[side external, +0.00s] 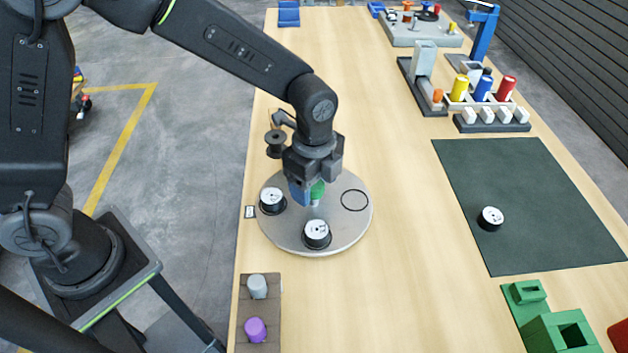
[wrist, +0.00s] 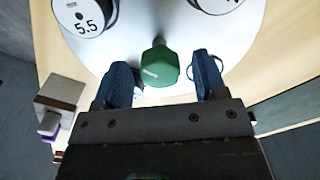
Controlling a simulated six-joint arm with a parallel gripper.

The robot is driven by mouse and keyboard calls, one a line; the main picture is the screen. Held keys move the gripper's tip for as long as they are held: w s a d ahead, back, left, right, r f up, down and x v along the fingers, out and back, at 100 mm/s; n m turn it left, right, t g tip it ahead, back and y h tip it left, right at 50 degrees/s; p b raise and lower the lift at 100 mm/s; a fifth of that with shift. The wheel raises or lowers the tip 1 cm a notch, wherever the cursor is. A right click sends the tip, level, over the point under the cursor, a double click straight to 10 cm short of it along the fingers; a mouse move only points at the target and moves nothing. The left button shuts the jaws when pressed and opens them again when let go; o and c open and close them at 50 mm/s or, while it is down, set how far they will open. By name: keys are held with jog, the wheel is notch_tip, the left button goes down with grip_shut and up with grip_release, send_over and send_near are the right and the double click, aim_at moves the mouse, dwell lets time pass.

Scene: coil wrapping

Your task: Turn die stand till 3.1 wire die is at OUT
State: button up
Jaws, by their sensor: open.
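The die stand (side external: 345,228) is a round grey turntable near the table's left edge. Its green knob (side external: 318,189) stands at the centre and also shows in the wrist view (wrist: 160,67). My gripper (side external: 307,194) is over the knob, its blue fingers open on either side, with gaps visible in the wrist view. Two black dies with white tops sit on the stand, one at left (side external: 272,199) and one at front (side external: 316,232). The wrist view shows a die marked 5.5 (wrist: 87,14) and another with its label cut off (wrist: 215,3). No 3.1 label is readable.
An empty ring outline (side external: 355,200) marks the stand's right. A small white tag (side external: 250,212) lies left of the stand; its text is unreadable. Another die (side external: 490,218) is on the dark mat (side external: 535,190). A brown holder (side external: 260,307) with grey and purple pieces is in front.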

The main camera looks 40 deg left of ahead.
grip_shut()
dwell(0.7)
jog(key=shift+m, duration=9.3)
